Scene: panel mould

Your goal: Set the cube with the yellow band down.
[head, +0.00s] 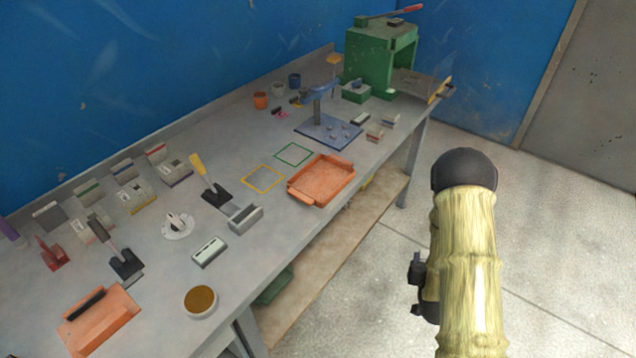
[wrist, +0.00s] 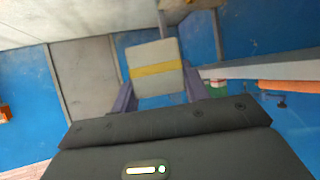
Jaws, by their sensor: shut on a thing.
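In the wrist view my gripper (wrist: 158,79) is shut on a pale cube (wrist: 153,54) with a yellow band (wrist: 154,69) across its face. A purple-grey finger shows on each side of the cube. The cube is held in the air, with blue wall and grey panel behind it. In the head view my arm (head: 468,255) is at the right, over the floor beside the bench. The held cube and the fingertips cannot be made out there.
The grey bench (head: 150,240) carries a yellow square outline (head: 248,181), a green square outline (head: 280,158) and an orange tray (head: 322,178). A blue stand (head: 328,132) and green press (head: 378,58) are farther back. Several blocks, tools and an orange tray (head: 98,325) crowd the near left.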

